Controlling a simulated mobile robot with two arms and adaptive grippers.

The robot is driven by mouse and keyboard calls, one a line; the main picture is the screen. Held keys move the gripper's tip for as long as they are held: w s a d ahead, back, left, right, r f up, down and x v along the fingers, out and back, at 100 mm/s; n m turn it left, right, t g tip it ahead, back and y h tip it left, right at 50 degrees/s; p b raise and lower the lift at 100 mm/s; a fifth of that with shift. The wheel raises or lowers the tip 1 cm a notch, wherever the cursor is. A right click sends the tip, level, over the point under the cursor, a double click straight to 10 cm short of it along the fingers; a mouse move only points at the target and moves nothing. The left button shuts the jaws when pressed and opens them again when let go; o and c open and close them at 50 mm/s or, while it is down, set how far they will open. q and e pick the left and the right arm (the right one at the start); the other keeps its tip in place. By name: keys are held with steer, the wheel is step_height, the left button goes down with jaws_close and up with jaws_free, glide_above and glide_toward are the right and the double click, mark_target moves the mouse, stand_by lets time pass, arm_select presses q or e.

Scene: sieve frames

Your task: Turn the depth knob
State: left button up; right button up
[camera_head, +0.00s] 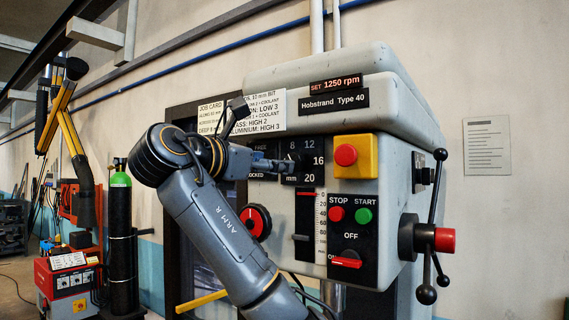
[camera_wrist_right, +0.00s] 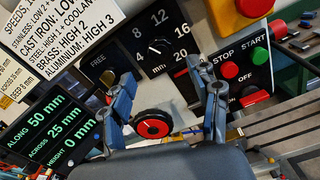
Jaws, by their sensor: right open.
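The depth dial panel (camera_head: 305,160) is black with white marks 8, 12, 16 and 20 mm on the front of the grey drill press. In the right wrist view the dial (camera_wrist_right: 160,46) shows above the fingers, with a dark centre and a small white mark whose setting I cannot read surely. My right gripper (camera_wrist_right: 172,88) is open, its two fingers apart with nothing between them. In the head view my right gripper (camera_head: 268,164) is in front of the dial panel's left part and hides the knob there. I cannot tell whether it touches. My left gripper is not in view.
A red-and-black round knob (camera_wrist_right: 152,124) shows below the dial, also in the head view (camera_head: 257,221). Close right are a red mushroom button (camera_head: 345,155) on yellow, STOP and START buttons (camera_head: 350,215), a red switch (camera_head: 345,263) and the feed handle (camera_head: 436,238).

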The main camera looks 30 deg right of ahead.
steer(key=v, duration=0.4)
stand_by(0.5)
